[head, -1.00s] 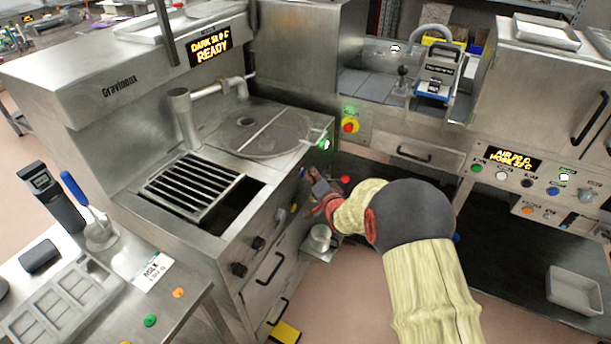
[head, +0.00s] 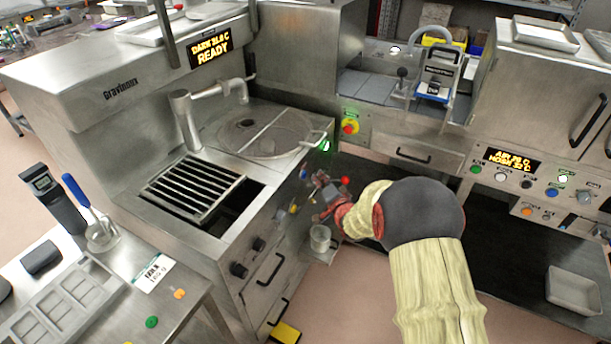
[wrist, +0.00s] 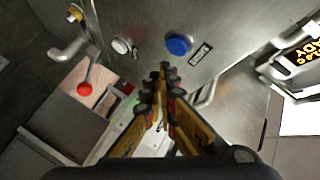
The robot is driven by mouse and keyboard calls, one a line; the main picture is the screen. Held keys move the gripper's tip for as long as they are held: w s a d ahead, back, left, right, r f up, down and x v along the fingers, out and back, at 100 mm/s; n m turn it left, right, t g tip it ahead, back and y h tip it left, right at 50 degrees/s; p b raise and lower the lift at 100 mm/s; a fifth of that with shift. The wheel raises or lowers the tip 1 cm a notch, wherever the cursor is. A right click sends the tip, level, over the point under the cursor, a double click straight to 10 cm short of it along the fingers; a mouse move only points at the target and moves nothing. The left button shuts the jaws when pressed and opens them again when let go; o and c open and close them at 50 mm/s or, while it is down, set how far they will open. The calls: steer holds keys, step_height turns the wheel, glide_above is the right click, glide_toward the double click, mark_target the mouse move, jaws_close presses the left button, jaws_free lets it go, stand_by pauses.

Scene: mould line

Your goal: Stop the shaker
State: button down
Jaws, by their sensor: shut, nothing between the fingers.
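My gripper (head: 322,195) is shut and empty in front of the steel machine's front panel, in the gap beside it. In the wrist view its fingertips (wrist: 164,78) are together, apart from the panel. A blue button (wrist: 179,44) with a small label beside it, too small to read, sits just beyond the fingertips; it also shows in the head view (head: 303,174). A white button (wrist: 121,46) and a yellow knob (wrist: 75,13) sit further left in the wrist view. I cannot tell which part is the shaker or whether it is moving.
A lever with a red ball (head: 345,181) stands close beside my gripper. A metal cup (head: 320,238) stands on a low shelf below. The side table (head: 200,290) is at the left. A control panel with several buttons (head: 527,184) is at the right.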

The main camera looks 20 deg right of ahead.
steer(key=s+d, duration=0.1)
steer(key=s+d+p, duration=0.1)
steer(key=s, duration=0.1)
steer(key=shift+s+d, duration=0.1)
steer(key=shift+d, duration=0.15)
stand_by(0.4)
